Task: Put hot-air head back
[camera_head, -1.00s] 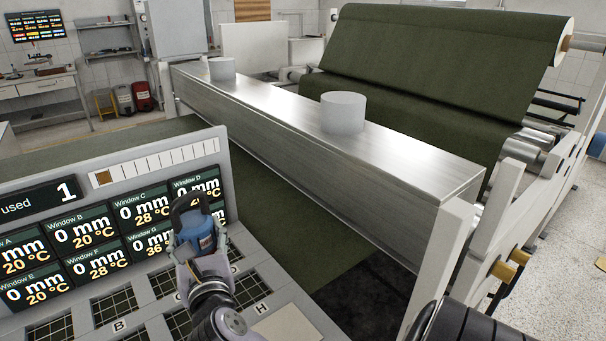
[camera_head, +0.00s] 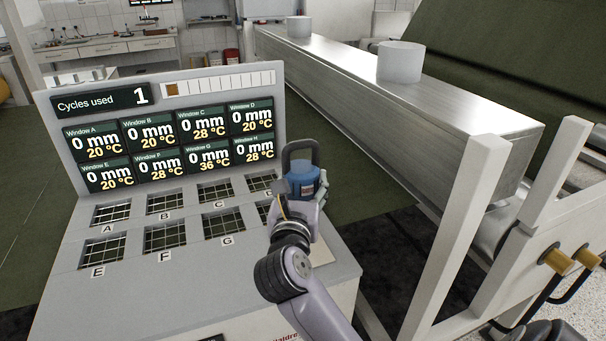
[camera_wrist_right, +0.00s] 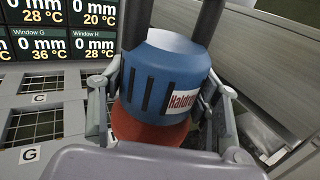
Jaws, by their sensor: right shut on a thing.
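The hot-air head is a blue canister (camera_head: 303,180) with a dark loop handle on top. My right gripper (camera_head: 297,200) is shut on it and holds it at the right end of the grey console, in front of window H. In the right wrist view the blue head (camera_wrist_right: 165,75) stands between both fingers of the gripper (camera_wrist_right: 165,115), with a red-orange part below the blue body and a label on its side. Its underside is hidden, so I cannot tell whether it touches the console. My left gripper is not in view.
The console (camera_head: 190,285) has several gridded windows marked with letters and an upright display panel (camera_head: 170,125). A long metal hood (camera_head: 440,110) on a white frame (camera_head: 465,235) stands close on the right. A pale flat plate (camera_head: 320,254) lies near the console's right edge.

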